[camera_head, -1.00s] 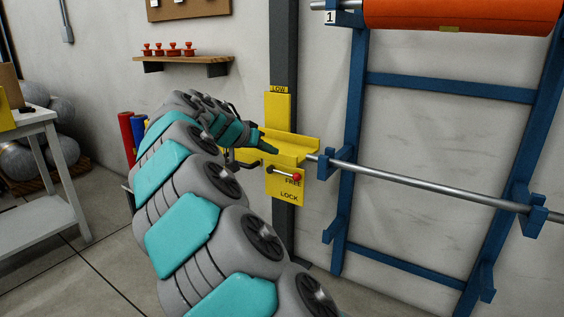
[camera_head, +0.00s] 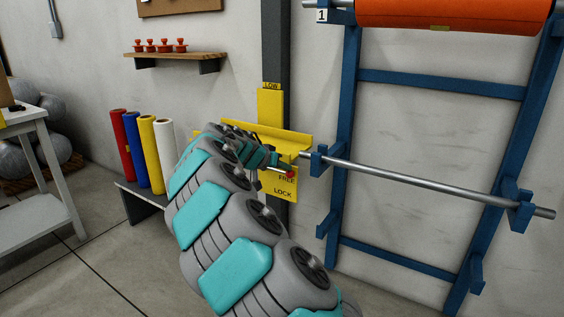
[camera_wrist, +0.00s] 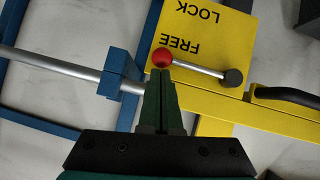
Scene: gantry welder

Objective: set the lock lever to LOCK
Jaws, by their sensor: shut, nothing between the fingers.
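The lock lever has a metal rod (camera_wrist: 199,67) with a red knob (camera_wrist: 162,57) at one end and a dark pivot (camera_wrist: 232,77) at the other. It sits on a yellow plate (camera_wrist: 200,25) marked FREE and LOCK. The lever lies beside the word FREE, apart from LOCK.
The yellow carriage (camera_head: 290,140) is mounted on a dark column (camera_head: 275,50). A blue rack (camera_head: 348,130) with a metal bar (camera_head: 420,182) stands close on the right. Coloured rolls (camera_head: 150,150) stand on the left. A black handle (camera_wrist: 288,96) is near the pivot.

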